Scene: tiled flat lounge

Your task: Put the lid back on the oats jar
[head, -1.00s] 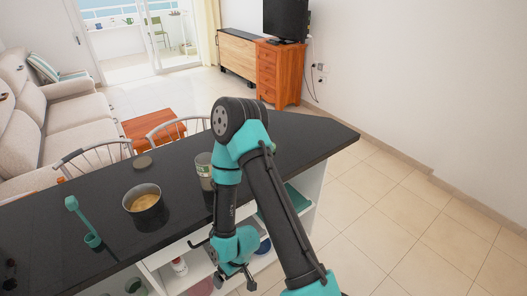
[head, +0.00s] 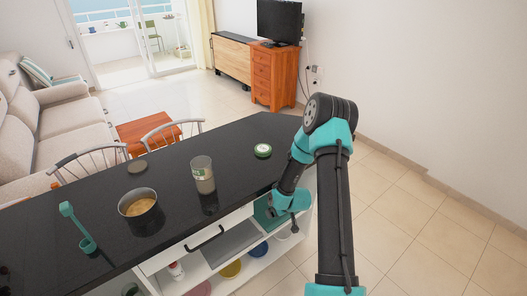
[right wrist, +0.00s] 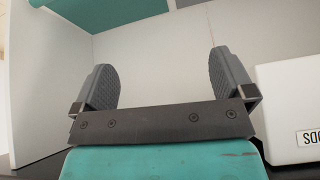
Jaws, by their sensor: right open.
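The oats jar (head: 203,182) is a clear glass jar with a green and white label and pale contents. It stands upright and open on the dark counter. A round lid with a green rim and pale centre (head: 263,150) lies flat on the counter to the right of the jar, apart from it. My right gripper (right wrist: 160,75) is open and empty in the right wrist view. In the head view its arm reaches down at the counter's near edge, right of the jar and nearer than the lid; its fingers are hard to make out there. My left gripper is out of view.
A pot (head: 138,204) with tan contents, a brownish disc (head: 137,166) and a teal utensil (head: 77,228) are on the counter's left part. Shelves with dishes (head: 230,269) sit below the counter. A white lettered box (right wrist: 290,112) is right of my fingers.

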